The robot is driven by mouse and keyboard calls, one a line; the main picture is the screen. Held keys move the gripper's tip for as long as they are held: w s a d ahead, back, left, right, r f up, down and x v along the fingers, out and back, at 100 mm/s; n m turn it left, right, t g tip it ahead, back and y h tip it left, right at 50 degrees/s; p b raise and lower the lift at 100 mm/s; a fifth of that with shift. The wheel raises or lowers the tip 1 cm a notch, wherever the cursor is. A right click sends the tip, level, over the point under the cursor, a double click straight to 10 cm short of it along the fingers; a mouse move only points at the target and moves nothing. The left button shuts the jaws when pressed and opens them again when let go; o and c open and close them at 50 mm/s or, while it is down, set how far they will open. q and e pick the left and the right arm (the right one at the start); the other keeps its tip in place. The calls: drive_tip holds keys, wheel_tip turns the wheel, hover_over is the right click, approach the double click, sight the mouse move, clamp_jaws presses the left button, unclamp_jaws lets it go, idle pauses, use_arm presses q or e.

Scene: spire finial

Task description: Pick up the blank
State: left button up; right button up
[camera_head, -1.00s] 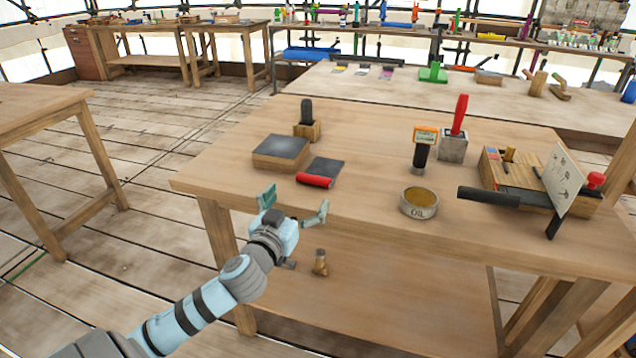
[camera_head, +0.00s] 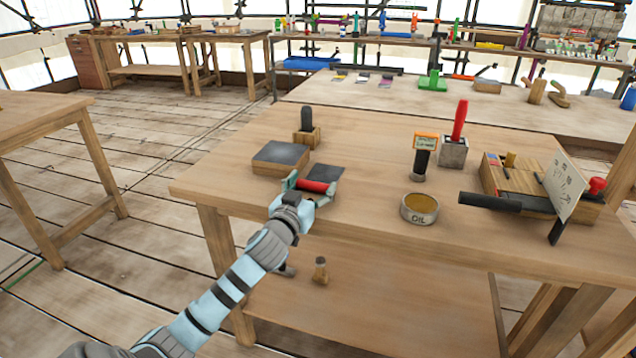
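A red cylinder (camera_head: 316,187) lies at the front edge of a dark flat plate (camera_head: 328,172) on the near table. I cannot tell for certain which thing is the blank. My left gripper (camera_head: 311,191) is at the red cylinder, with its fingers apart near the cylinder's two ends. Whether they touch it I cannot tell. A small brass-coloured piece (camera_head: 320,270) stands on the lower shelf of the table. My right gripper is not in view.
Left of the plate is a dark-topped wooden block (camera_head: 281,157), with a black-handled tool in a wooden holder (camera_head: 306,130) behind. To the right are an oil tin (camera_head: 419,208), a red-handled tool (camera_head: 459,120) and a wooden tray (camera_head: 520,180). The table's middle is clear.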

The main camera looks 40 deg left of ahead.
use_arm(q)
drive_tip(key=c, duration=0.6)
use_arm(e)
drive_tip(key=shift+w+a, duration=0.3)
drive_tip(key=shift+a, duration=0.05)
use_arm(q)
wheel_tip(320, 180, up, 20)
drive_tip(key=p, duration=0.8)
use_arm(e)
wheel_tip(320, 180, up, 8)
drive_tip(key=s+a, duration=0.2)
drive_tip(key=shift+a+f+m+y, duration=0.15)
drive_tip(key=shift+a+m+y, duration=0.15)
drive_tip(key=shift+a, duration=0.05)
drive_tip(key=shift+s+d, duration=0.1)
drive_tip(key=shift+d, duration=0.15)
